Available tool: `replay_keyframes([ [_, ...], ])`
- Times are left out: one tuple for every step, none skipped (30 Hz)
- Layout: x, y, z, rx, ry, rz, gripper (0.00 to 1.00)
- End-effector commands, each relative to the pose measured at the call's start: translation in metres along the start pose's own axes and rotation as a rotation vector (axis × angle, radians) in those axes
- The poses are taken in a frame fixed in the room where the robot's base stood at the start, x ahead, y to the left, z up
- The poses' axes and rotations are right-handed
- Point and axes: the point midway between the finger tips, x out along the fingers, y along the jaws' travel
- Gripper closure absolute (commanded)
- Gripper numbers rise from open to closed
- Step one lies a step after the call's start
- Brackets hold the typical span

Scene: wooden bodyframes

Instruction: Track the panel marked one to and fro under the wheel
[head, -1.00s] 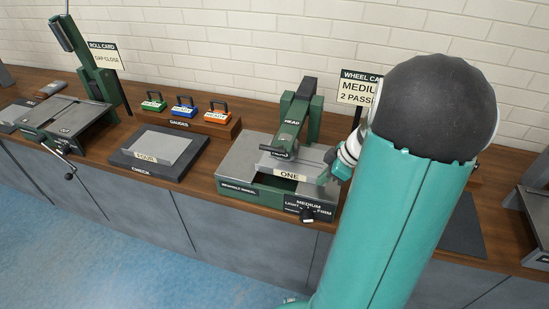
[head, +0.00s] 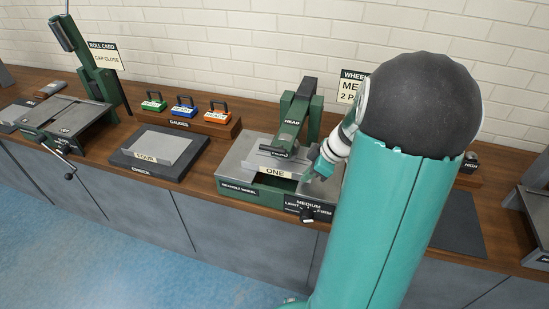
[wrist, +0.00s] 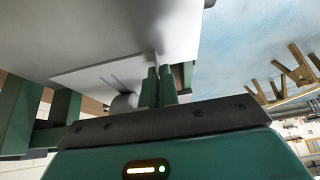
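The panel marked ONE (head: 275,171) is a pale grey sheet with its label on the front edge. It lies across the wheel machine (head: 238,188), under the green arm marked HEAD (head: 291,124). My gripper (head: 311,173) is at the panel's right end, partly hidden by my own arm. In the wrist view my gripper's fingers (wrist: 160,84) are close together on a thin upright edge of the panel, whose pale sheet (wrist: 118,72) spreads to the left. The contact between wheel and panel cannot be made out.
The wheel card (head: 352,86) stands behind, partly covered by my arm. A black knob (head: 307,214) sticks out at the machine's front. Panel FOUR (head: 160,147) rests on the check plate (head: 128,158) to the left. Several gauges (head: 184,106) stand behind it. The roll machine (head: 60,117) is far left.

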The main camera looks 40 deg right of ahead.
Motion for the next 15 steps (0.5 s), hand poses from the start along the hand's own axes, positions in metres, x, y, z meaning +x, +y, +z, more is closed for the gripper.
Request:
replay_keyframes([
  [0.001,0.0,-0.003,-0.001,0.0,0.0,1.0],
  [0.002,0.0,-0.004,-0.001,0.0,0.0,1.0],
  [0.003,0.0,-0.005,-0.001,0.0,0.0,1.0],
  [0.003,0.0,-0.006,-0.001,0.0,0.001,1.0],
  [0.004,0.0,-0.007,-0.001,0.0,0.001,1.0],
  [0.005,0.0,-0.009,-0.001,0.0,0.001,1.0],
  [0.005,0.0,-0.01,-0.001,0.0,0.001,1.0],
  [0.006,0.0,-0.011,-0.001,0.0,0.001,1.0],
  [0.007,0.0,-0.013,-0.001,0.0,0.001,1.0],
  [0.007,0.0,-0.014,-0.001,0.0,0.0,1.0],
  [0.008,0.0,-0.015,-0.001,0.0,0.0,1.0],
  [0.009,0.0,-0.017,-0.001,0.0,0.0,1.0],
  [0.009,0.0,-0.018,0.0,0.001,0.0,1.0],
  [0.01,0.0,-0.019,0.0,0.001,0.0,1.0],
  [0.01,0.0,-0.02,0.0,0.001,0.0,1.0],
])
